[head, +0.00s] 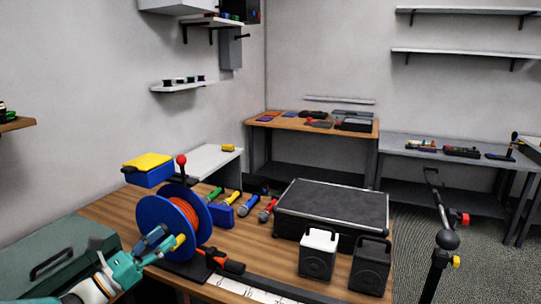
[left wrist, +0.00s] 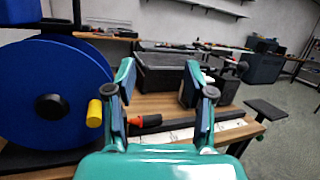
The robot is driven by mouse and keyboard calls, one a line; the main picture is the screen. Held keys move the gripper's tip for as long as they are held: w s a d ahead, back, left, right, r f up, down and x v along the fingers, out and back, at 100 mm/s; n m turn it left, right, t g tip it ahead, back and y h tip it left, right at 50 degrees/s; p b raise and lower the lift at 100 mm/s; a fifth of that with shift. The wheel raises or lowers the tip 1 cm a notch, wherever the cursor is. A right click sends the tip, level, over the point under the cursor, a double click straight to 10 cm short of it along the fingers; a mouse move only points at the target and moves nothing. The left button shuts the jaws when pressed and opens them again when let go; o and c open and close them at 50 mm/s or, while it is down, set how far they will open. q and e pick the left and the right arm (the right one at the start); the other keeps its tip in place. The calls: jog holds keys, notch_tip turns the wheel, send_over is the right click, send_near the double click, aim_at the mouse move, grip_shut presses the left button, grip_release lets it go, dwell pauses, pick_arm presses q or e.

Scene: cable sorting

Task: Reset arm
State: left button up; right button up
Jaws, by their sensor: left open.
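My left gripper (head: 163,242) comes in from the lower left in the head view, beside the blue cable reel (head: 176,222) with red cable on it. In the left wrist view the two teal and dark fingers of my left gripper (left wrist: 160,75) stand wide apart with nothing between them. The blue reel (left wrist: 45,92) fills the left of that view, and its yellow handle (left wrist: 94,113) sits just left of the near finger. I cannot tell whether they touch. My right gripper is in neither view.
A black case (head: 330,208), a white-topped speaker (head: 318,254) and a black speaker (head: 370,266) stand on the wooden table. Coloured microphones (head: 250,204) lie behind the reel. A green case (head: 60,258) is at the left, and a black stand (head: 440,250) at the right.

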pick_arm(q)
jog(key=s+d+f+m+g, duration=0.3)
jog(key=s+d+f+g, duration=0.5)
jog(key=f, duration=0.5)
jog(key=s+d+f+m+g, duration=0.3)
jog(key=s+d+f+g, duration=0.2)
jog(key=s+d+f, duration=0.45)
jog(key=s+f+m+g+y, duration=0.7)
jog(key=s+f+m, duration=0.4)
jog(key=s+f, duration=0.65)
jog(key=s+a+f+m+t+y, duration=0.1)
jog(key=s+a+f+m+y, duration=0.1)
jog(key=s+a+m, duration=0.3)
jog(key=w+d+m+t, duration=0.1)
jog(key=w+m+t, duration=0.2)
jog(key=w+m, duration=0.2)
jog(key=shift+w+y+p, duration=0.3)
jog(key=shift+w+p, duration=0.15)
jog(key=shift+w, duration=0.2)
